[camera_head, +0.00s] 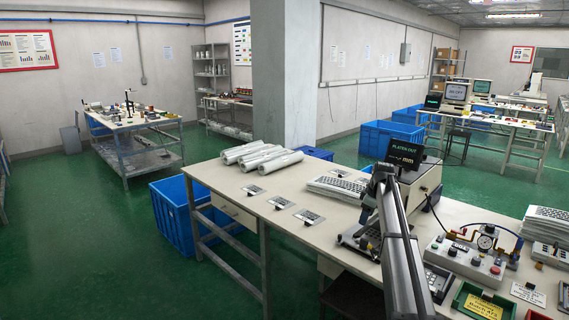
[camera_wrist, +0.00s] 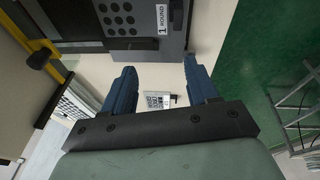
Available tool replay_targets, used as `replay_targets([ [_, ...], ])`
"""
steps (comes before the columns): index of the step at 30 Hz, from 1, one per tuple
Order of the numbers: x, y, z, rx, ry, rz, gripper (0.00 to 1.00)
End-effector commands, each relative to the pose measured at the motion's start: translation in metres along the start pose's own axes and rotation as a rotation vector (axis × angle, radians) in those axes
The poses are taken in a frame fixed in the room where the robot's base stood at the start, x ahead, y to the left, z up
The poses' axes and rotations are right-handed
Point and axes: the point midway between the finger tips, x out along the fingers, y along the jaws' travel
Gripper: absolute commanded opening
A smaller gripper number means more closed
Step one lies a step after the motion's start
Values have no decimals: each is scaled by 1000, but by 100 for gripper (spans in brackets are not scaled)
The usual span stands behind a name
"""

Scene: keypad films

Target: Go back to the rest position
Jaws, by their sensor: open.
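In the wrist view my gripper (camera_wrist: 161,78) has its two blue fingers wide apart with nothing held between them. Beyond the fingertips is a grey keypad device (camera_wrist: 130,20) with round dark buttons and a small white label. A small printed card (camera_wrist: 158,101) lies on the pale table, seen through the gap between the fingers. In the head view my arm reaches up from the bottom edge over the workbench (camera_head: 225,178); the fingers cannot be made out there. No marker of a rest position shows.
A dark display (camera_head: 405,153) reading "PLATEN OUT" stands near my arm. A control box (camera_head: 465,260) with a dial gauge sits to the right, with green (camera_head: 480,302) and red trays in front. Rolled white films (camera_head: 262,158) and several small cards lie left.

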Motion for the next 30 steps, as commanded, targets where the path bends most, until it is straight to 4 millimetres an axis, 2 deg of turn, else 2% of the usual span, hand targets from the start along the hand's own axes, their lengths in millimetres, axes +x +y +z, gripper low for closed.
replay_targets([
  [1,9,-21,-27,-16,23,2,58],
  [3,21,-43,-60,-28,57,7,58],
  [6,48,-76,-94,-34,77,13,58],
  [12,103,-129,-133,-32,77,29,58],
  [14,118,-145,-139,-29,75,30,58],
  [16,136,-160,-139,-19,68,28,58],
  [20,167,-181,-119,22,42,8,58],
  [26,218,-219,-72,104,-15,-39,58],
  [30,258,-256,-30,177,-69,-78,58],
])
